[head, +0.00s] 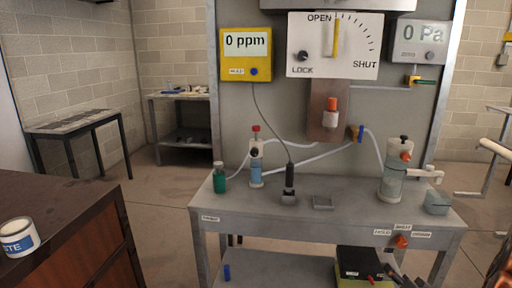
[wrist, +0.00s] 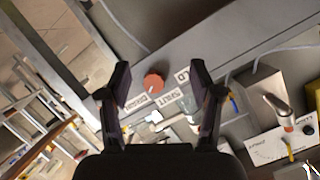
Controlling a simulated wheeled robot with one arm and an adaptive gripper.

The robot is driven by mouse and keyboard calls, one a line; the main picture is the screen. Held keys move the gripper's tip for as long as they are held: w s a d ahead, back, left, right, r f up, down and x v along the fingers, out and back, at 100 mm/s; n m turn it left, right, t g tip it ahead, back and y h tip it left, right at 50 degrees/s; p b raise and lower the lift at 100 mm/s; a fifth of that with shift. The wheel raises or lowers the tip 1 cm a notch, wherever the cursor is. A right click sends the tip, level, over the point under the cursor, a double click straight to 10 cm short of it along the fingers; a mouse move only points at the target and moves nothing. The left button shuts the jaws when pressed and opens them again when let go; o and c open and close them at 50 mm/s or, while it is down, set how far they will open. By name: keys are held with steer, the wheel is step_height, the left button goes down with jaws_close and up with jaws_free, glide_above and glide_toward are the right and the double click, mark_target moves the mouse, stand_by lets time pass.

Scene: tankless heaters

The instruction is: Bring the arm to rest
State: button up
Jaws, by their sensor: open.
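My gripper (wrist: 160,75) is open in the wrist view, with its two dark fingers spread apart and nothing held between them. An orange knob (wrist: 153,82) shows beyond and between the fingers, with labels beside it. I cannot tell the exact distance to the knob, but no finger appears to touch it. In the head view the same orange knob (head: 401,242) sits on the front edge of the grey bench (head: 340,215), by the HOLD, SHUT and DRAIN labels. Dark parts at the lower right of the head view are too unclear to tell as my gripper.
On the bench stand a green bottle (head: 219,180), a blue-liquid vessel (head: 256,170), a black probe (head: 289,184) and a larger clear vessel (head: 393,180). A panel above holds a yellow meter (head: 246,55) and a lever plate (head: 333,45). A brown cabinet (head: 70,210) stands at left.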

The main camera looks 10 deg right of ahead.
steer(key=s+a+r+n+g, duration=0.1)
steer(key=s+a+n+g, duration=0.2)
steer(key=a+g, duration=0.3)
steer(key=s+a+r+n+g, duration=0.2)
steer(key=s+a+g, duration=0.1)
steer(key=a, duration=0.6)
steer(key=s+a+r+n+g+y, duration=0.2)
steer(key=s+a+r+g, duration=0.25)
steer(key=s+a, duration=0.75)
steer(key=s+a+r+n+g+y, duration=0.15)
steer(key=s+a+r+g, duration=0.3)
steer(key=s+a, duration=0.7)
step_height(320, 180, up, 17)
steer(key=d+t+p, duration=0.2)
steer(key=p, duration=1.3)
steer(key=shift+s+d+n, duration=0.2)
steer(key=shift+s+n, duration=0.1)
steer(key=shift+n, duration=0.05)
